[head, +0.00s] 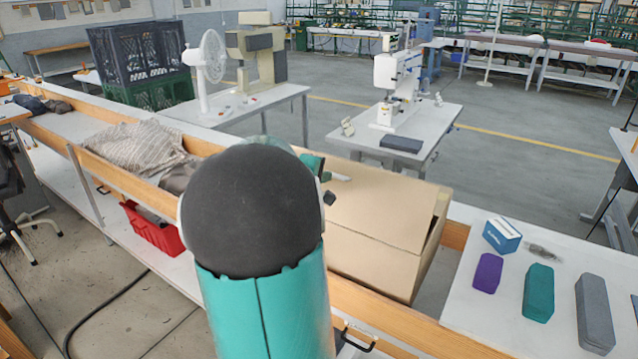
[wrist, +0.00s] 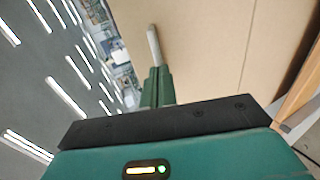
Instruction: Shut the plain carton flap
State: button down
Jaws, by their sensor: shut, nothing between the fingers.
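The plain carton (head: 368,271) is a brown cardboard box right of my arm in the head view. Its flap (head: 378,208) lies over the top, nearly level. A dark gap shows at the right end under the flap, so it looks slightly raised there. Plain cardboard (wrist: 205,45) also fills the middle and right of the wrist view. My gripper (head: 342,178) is shut and empty, with its tip at the far left part of the flap. The fingers also show in the wrist view (wrist: 153,45) against the cardboard; contact cannot be told. My arm hides the carton's left side.
A white table at right (head: 465,296) bears a blue-and-white box (head: 502,236) and purple (head: 487,273), green (head: 538,293) and grey (head: 594,312) blocks. A striped cloth (head: 135,147) lies left of my arm. A sewing machine table (head: 440,128) stands beyond the carton.

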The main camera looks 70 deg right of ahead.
aim_at(339, 167)
jog(key=shift+s+d+y, duration=0.25)
jog(key=shift+d+y, duration=0.5)
jog(key=shift+d, duration=0.35)
jog(key=shift+s+d+y, duration=0.2)
jog(key=shift+d+y, duration=0.55)
jog(key=shift+d, duration=0.3)
jog(key=shift+s+d+f+t+y, duration=0.15)
jog(key=shift+d+f+t+y, duration=0.1)
jog(key=shift+d+y, duration=0.45)
jog(key=shift+s+d+f+t+y, duration=0.2)
jog(key=shift+d+y, duration=0.3)
jog(key=shift+d, duration=0.4)
jog(key=d+f+y, duration=0.5)
jog(key=d+f, duration=0.2)
jog(key=shift+s+d+f+t, duration=0.15)
jog(key=shift+s+d+t, duration=0.2)
jog(key=shift+s, duration=0.1)
jog(key=shift+f, duration=0.15)
